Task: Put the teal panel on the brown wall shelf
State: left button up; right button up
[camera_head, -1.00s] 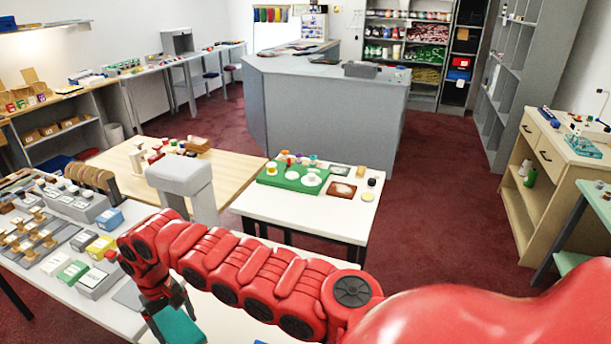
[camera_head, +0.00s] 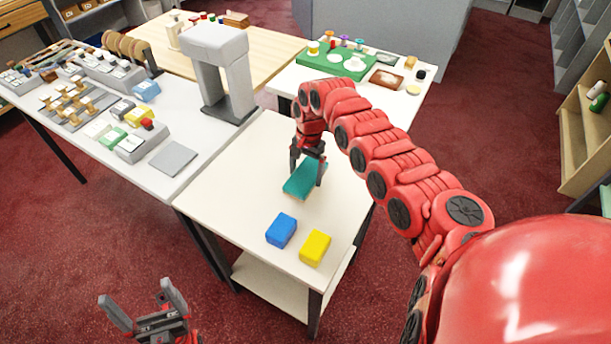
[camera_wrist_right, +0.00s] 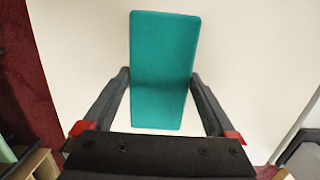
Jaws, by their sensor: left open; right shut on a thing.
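The teal panel (camera_head: 305,180) is a flat rectangular block at the small white table in the head view. My right gripper (camera_head: 306,172) reaches down from above and is shut on it, one finger at each long side. The panel also shows between the fingers in the right wrist view (camera_wrist_right: 163,70). I cannot tell whether it touches the tabletop or hangs just above. My left gripper (camera_head: 140,296) is open and empty at the bottom left, over the red carpet.
A blue block (camera_head: 281,230) and a yellow block (camera_head: 315,248) lie on the small white table (camera_head: 235,215) in front of the panel. A grey arch-shaped stand (camera_head: 218,70) rises behind on the left. A long table (camera_head: 60,115) full of samples adjoins at left.

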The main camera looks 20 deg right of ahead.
jog(key=shift+f, duration=1.25)
jog(key=shift+f, duration=0.1)
jog(key=o, duration=1.3)
